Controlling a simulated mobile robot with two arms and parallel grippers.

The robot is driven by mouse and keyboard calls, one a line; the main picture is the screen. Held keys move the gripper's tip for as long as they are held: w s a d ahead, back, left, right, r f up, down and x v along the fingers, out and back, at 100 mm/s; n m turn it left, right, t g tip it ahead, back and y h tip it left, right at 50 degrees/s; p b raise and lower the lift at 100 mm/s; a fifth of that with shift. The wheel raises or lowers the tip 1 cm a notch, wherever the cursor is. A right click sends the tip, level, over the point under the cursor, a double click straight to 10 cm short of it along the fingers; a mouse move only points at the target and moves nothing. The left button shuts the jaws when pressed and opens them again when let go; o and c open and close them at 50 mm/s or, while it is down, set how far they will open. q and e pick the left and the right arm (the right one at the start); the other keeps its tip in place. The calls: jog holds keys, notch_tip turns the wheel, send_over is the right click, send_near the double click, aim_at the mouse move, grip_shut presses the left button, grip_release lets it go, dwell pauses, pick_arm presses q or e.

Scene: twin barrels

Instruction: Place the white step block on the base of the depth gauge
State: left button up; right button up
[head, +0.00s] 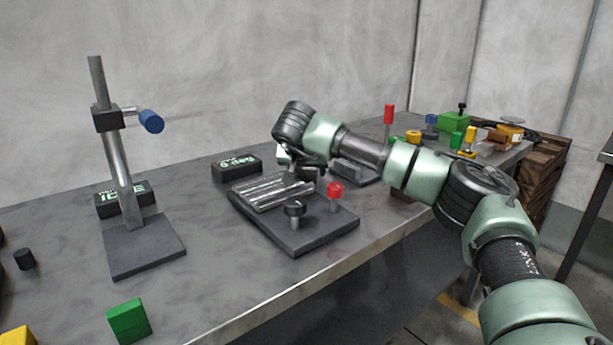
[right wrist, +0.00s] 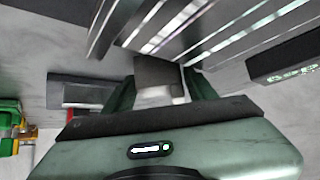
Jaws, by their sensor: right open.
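What looks like the depth gauge (head: 118,165) stands at the left in the head view, a metal post with a blue knob on a flat dark square base (head: 145,247). The base's top is bare around the post. My right gripper (head: 305,170) is over the back of a slotted fixture. In the right wrist view the open fingers (right wrist: 160,90) have a small grey-white block (right wrist: 160,94) between them, probably the white step block. Whether the fingers touch it cannot be told. In the head view my wrist mostly hides this spot. My left gripper is not in view.
The slotted fixture (head: 320,235) with a red knob sits mid-table. Black labelled boxes (head: 237,167) lie behind it and behind the gauge. A green block (head: 129,321) is near the front edge. Several coloured items crowd the far right. Bare table lies between gauge and fixture.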

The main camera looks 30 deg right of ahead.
grip_shut()
jog(key=shift+r, duration=0.1)
